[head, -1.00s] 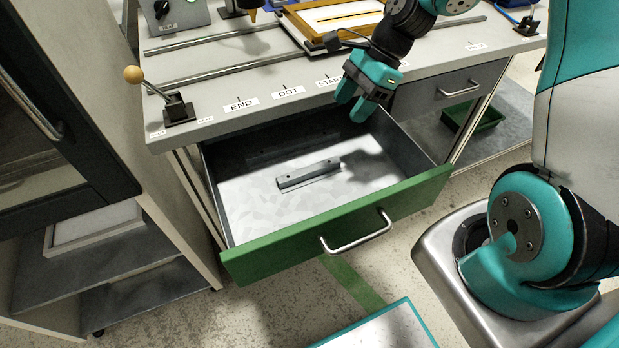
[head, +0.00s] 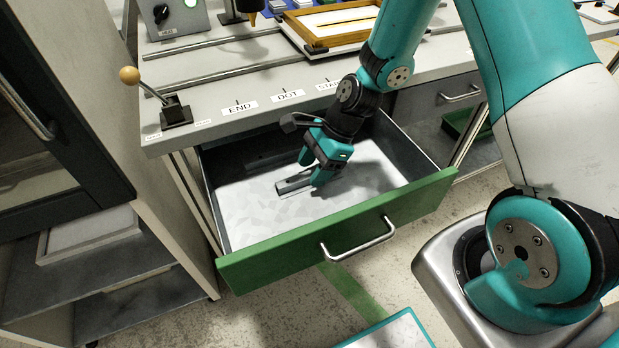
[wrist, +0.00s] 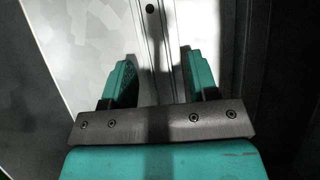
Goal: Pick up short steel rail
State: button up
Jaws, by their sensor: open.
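The short steel rail (head: 288,186) is a grey bar with a hole, lying flat on the bottom of the open drawer (head: 340,240). My gripper (head: 312,170) is down inside the drawer, over the rail's right part, and hides that part in the head view. In the wrist view the rail (wrist: 149,28) runs up the picture between the two teal fingers of my gripper (wrist: 156,62). The jaws are open, with a finger on each side of the rail and visible gaps. How high the fingertips are above the drawer floor is hard to tell.
The drawer's green front with its handle (head: 358,240) and its grey side walls surround my gripper. The bench top (head: 220,85) overhangs the back of the drawer. A lever with an orange knob (head: 130,76) stands at the bench's left corner. The drawer's left floor is clear.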

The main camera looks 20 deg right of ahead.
jog(key=shift+a+f, duration=0.3)
jog(key=shift+f, duration=0.25)
jog(key=c, duration=0.6)
